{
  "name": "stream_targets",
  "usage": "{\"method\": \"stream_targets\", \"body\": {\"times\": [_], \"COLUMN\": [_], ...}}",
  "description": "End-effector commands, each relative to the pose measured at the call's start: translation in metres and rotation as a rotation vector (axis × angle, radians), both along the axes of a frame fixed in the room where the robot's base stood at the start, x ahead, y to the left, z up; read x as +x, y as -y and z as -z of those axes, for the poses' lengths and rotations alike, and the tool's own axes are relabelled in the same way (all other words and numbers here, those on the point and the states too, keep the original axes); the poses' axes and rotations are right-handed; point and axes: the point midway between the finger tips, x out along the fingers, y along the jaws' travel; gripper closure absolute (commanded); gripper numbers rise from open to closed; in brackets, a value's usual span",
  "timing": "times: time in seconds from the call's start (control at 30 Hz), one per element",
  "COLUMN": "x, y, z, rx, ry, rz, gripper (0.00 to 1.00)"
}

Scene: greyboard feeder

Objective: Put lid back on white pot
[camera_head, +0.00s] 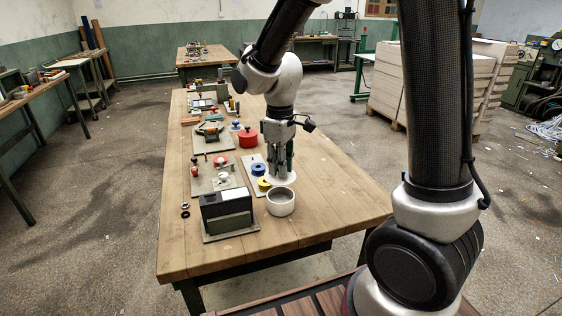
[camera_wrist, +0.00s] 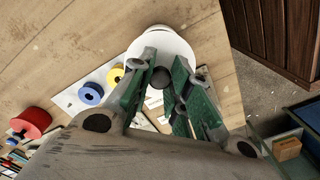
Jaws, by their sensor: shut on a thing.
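The white pot (camera_head: 280,204) stands open on the wooden table, near the front of the white board. My gripper (camera_head: 278,170) is low over the board, behind the pot. Its green-padded fingers (camera_wrist: 165,82) are shut on the dark knob (camera_wrist: 161,77) of what looks like the pot's lid. A pale disc, seemingly the white lid (camera_wrist: 172,48), shows beyond the fingertips in the wrist view. The fingers hide part of it, and whether it touches the board cannot be told. The pale rim behind it seems to be the pot (camera_wrist: 154,29).
A yellow spool (camera_head: 264,184) and blue spool (camera_head: 258,169) lie on the white board (camera_head: 247,163), left of my gripper. A dark box (camera_head: 227,211) stands left of the pot. The table's right side is clear.

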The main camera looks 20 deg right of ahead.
Motion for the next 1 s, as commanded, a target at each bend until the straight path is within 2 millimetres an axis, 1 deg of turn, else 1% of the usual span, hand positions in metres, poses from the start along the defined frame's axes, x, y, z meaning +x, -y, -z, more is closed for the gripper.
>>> {"method": "stream_targets", "body": {"times": [0.3,0.5,0.7,1.0], "x": [-0.001,-0.001,0.0,0.0], "y": [0.0,0.0,0.0,0.0], "z": [0.034,0.048,0.053,0.053], "rx": [-0.001,-0.001,-0.001,-0.001], "ry": [-0.003,-0.003,-0.001,-0.001], "rz": [0.001,0.001,0.001,0.001], "gripper": [1.0,1.0,1.0,1.0]}}
